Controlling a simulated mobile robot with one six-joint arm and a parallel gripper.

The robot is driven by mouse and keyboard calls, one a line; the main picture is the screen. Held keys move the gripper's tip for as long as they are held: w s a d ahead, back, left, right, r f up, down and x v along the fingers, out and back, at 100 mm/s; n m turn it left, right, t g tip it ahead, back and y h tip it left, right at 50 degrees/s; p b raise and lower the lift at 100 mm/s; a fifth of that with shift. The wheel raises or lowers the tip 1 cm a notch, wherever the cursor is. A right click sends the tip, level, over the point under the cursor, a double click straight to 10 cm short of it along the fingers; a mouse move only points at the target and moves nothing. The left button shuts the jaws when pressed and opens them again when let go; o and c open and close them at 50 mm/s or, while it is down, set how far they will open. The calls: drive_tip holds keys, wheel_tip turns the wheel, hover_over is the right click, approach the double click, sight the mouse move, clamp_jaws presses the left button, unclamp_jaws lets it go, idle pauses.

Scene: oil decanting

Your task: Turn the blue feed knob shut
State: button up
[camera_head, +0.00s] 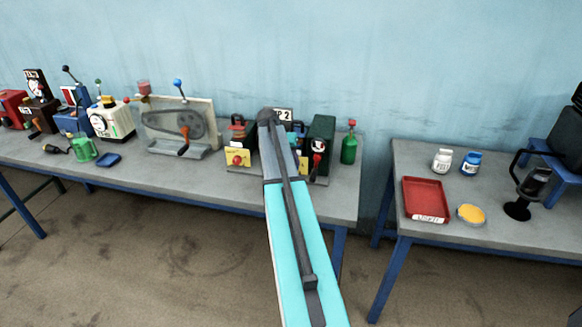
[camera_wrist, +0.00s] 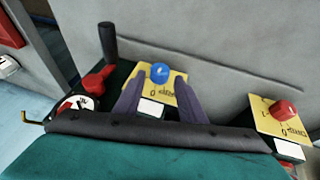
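The blue feed knob (camera_wrist: 160,72) sits on a yellow plate (camera_wrist: 171,92) with printed marks in the wrist view. My gripper (camera_wrist: 161,77) has its two dark fingers apart, one on each side of the knob. The knob shows in the gap near the fingertips; I cannot tell whether either finger touches it. A white label (camera_wrist: 151,108) shows between the fingers, below the plate. In the head view my arm covers most of the machine there, and the gripper itself cannot be made out.
A red knob (camera_wrist: 283,109) on another yellow plate is at the right. A red crank with a black handle (camera_wrist: 107,42) stands close at the left. A dark green body with a black bar (camera_wrist: 155,130) fills the near side. A green bottle (camera_head: 349,148) stands right of the machine.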

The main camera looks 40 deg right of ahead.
drive_tip(key=b+v, duration=0.2)
drive_tip(key=v, duration=0.7)
drive_tip(key=shift+a, duration=0.1)
idle(0.4)
